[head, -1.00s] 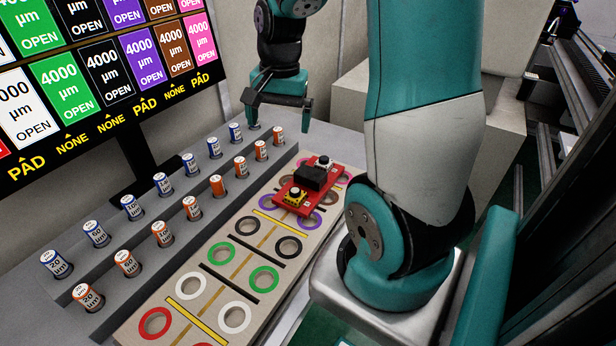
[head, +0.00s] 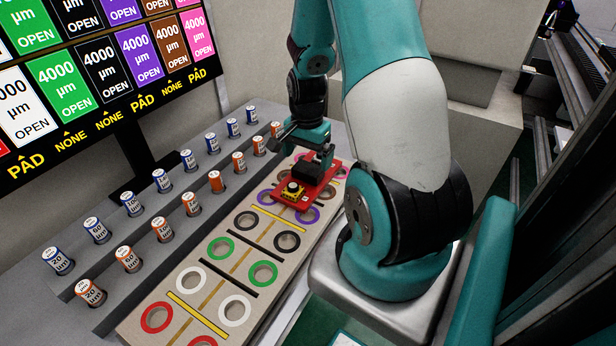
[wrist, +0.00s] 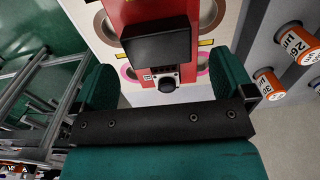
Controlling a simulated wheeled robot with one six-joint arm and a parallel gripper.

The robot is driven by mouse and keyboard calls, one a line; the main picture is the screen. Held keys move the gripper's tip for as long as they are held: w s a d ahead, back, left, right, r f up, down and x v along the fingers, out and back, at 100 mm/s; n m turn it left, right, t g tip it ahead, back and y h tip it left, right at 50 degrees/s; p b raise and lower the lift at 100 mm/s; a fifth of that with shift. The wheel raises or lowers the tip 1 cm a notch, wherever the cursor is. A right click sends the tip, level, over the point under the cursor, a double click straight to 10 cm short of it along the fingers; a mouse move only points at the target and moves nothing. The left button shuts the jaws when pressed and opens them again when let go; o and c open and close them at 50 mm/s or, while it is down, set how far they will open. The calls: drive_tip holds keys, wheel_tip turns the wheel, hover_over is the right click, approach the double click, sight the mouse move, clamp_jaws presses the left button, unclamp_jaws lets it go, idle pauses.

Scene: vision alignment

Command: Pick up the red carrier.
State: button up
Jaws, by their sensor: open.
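The red carrier (head: 321,193) is a flat red plate lying on the far part of the wooden board. It bears a black block (head: 306,175) in the middle and a yellow part with a dark knob (head: 292,190) at its near end. My gripper (head: 305,145) is over the carrier's far end and hides part of it. In the wrist view my gripper (wrist: 162,90) is open, its two teal fingers apart and empty. The red carrier (wrist: 125,12) and its black block (wrist: 157,47) show ahead, between and beyond the fingers. Exact height above the carrier is unclear.
The wooden board (head: 150,290) has rows of coloured rings. Left of it, a grey stepped rack (head: 140,230) holds several labelled blue and orange cylinders. A screen (head: 110,80) stands behind at left. My arm's base is to the right.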

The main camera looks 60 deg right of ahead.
sight(308, 168)
wheel_tip(308, 168, down, 5)
drive_tip(key=shift+s+d+r+p, duration=0.1)
drive_tip(key=shift+p, duration=0.25)
drive_tip(key=c, duration=1.2)
drive_tip(key=shift+o, duration=0.2)
drive_tip(key=shift+r, duration=0.1)
